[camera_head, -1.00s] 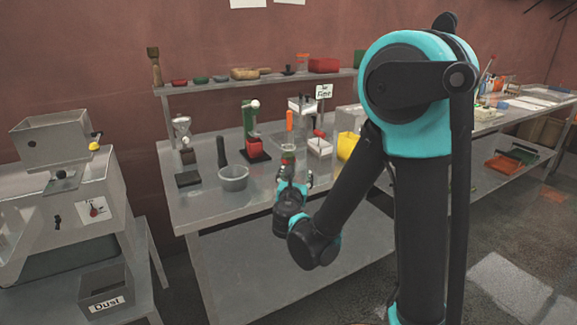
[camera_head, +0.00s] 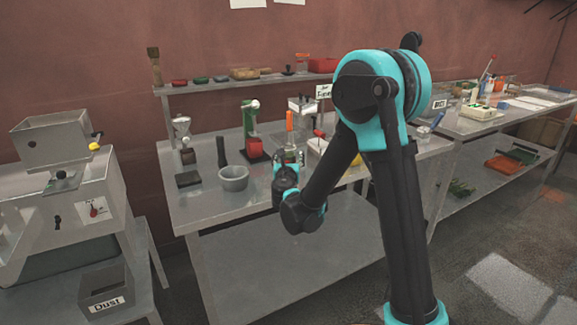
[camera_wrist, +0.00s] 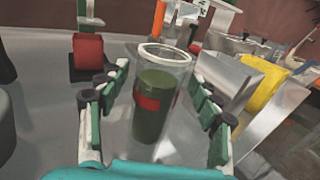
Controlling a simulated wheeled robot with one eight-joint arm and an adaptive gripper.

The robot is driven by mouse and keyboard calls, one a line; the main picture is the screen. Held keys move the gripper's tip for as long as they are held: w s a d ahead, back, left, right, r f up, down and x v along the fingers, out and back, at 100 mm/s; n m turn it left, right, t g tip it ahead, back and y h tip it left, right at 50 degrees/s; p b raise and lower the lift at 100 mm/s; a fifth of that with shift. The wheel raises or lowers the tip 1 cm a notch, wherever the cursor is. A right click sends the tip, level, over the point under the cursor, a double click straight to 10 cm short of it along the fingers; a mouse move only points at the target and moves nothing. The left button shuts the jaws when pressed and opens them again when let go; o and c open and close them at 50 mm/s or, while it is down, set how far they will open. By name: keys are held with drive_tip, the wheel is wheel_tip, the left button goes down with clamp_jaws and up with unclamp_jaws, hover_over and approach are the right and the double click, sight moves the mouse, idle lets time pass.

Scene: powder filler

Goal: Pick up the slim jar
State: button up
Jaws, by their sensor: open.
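The slim jar (camera_wrist: 153,108) is a clear, upright cylinder with dark green contents and a red label. In the wrist view it stands on the metal table, between the two fingers of my gripper (camera_wrist: 160,80). My gripper is open, with one finger to the left of the jar and one to the right; gaps show on both sides. In the head view my gripper (camera_head: 288,158) is at the table's front part, and the jar is mostly hidden behind it.
A red block on a green stand (camera_wrist: 88,52) is just left of the jar. A yellow container (camera_wrist: 266,84) and a metal box (camera_wrist: 228,75) stand to the right. The mortar (camera_head: 233,178) is left of my gripper in the head view. The table's front edge (camera_head: 240,215) is clear.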

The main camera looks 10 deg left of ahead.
drive_tip(key=w, duration=0.5)
drive_tip(key=shift+a, duration=0.15)
clamp_jaws()
idle(0.4)
